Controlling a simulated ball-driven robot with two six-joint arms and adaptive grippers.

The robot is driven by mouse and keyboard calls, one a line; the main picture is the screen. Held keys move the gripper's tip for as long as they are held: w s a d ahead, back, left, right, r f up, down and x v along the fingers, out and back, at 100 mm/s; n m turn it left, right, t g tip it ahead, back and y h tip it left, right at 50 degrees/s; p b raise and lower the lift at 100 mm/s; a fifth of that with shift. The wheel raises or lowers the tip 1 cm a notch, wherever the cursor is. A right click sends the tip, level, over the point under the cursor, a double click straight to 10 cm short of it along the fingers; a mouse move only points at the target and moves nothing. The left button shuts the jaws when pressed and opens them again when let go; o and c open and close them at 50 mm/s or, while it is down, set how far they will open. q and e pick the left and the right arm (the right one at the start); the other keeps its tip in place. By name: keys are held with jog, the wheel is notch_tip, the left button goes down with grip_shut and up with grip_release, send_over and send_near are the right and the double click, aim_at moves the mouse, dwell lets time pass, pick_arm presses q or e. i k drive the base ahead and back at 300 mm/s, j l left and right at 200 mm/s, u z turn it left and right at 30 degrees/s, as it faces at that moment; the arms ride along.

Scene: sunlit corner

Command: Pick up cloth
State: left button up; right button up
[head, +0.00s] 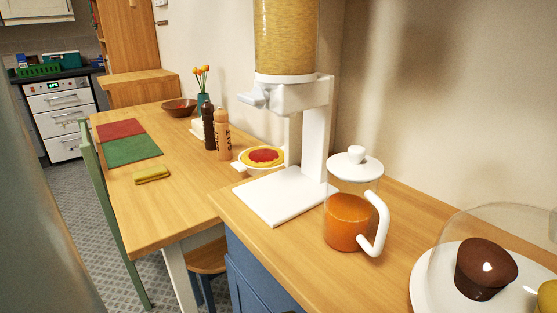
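A small folded yellow item (152,175), which looks like the cloth, lies flat on the wooden table (185,205) near its left edge. It is just in front of a green placemat (133,151), apart from it. A red placemat (120,131) lies behind the green one. Neither of my grippers is in view, so I cannot see whether they are open or shut.
A green chair (98,190) stands at the table's left side. Pepper and salt mills (222,135), a bowl (179,107) and a pie (262,156) stand farther right. A nearer counter holds a dispenser (315,130), an orange-filled jug (347,220) and a domed plate (425,290).

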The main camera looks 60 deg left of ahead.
aim_at(140, 176)
jog(key=k+j+u, duration=0.2)
jog(key=k+u, duration=0.15)
jog(key=k+j+u, duration=0.3)
jog(key=k+u, duration=0.15)
jog(key=u, duration=1.35)
